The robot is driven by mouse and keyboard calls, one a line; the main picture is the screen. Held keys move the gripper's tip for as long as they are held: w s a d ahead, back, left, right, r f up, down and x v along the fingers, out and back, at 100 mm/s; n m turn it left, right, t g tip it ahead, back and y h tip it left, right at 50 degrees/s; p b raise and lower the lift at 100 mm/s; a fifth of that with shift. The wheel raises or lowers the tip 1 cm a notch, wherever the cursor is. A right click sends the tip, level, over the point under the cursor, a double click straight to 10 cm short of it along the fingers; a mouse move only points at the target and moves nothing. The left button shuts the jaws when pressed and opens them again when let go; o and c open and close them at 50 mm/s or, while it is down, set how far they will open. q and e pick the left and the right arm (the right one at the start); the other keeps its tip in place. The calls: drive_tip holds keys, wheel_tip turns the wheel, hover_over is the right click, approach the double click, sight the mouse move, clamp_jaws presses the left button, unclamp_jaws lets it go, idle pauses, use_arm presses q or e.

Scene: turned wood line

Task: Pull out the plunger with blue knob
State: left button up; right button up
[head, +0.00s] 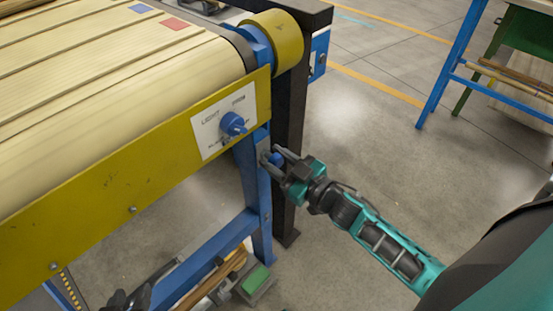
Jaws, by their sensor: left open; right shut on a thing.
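The plunger's blue knob (276,158) shows beside the blue leg at the right end of the yellow-edged conveyor. My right gripper (272,156) is shut on this blue knob, with its fingers on either side; the fingers hide part of it and the plunger's shaft. Another blue knob (232,123) sits on a white panel (209,132) marked "LIGHT" on the yellow rail. My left gripper (125,298) is dark and partly cut off at the bottom edge, low below the conveyor, open and apart from the plunger.
The conveyor's yellow side rail (110,195) runs across the left. A black post (289,110) stands behind the plunger. Wooden sticks and a green block (256,279) lie low under the conveyor. Open concrete floor lies to the right, with a blue-legged rack (447,70) farther back.

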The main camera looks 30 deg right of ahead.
sight(280, 163)
clamp_jaws()
drive_tip(key=shift+s, duration=0.1)
drive_tip(key=p+v, duration=0.1)
drive_tip(key=v, duration=0.2)
drive_tip(key=shift+r, duration=0.15)
drive_tip(key=shift+s, duration=0.1)
drive_tip(key=shift+o, duration=1.9)
unclamp_jaws()
drive_tip(key=o, duration=0.3)
drive_tip(key=shift+s, duration=0.1)
drive_tip(key=shift+o, duration=0.6)
drive_tip(key=shift+d, duration=0.1)
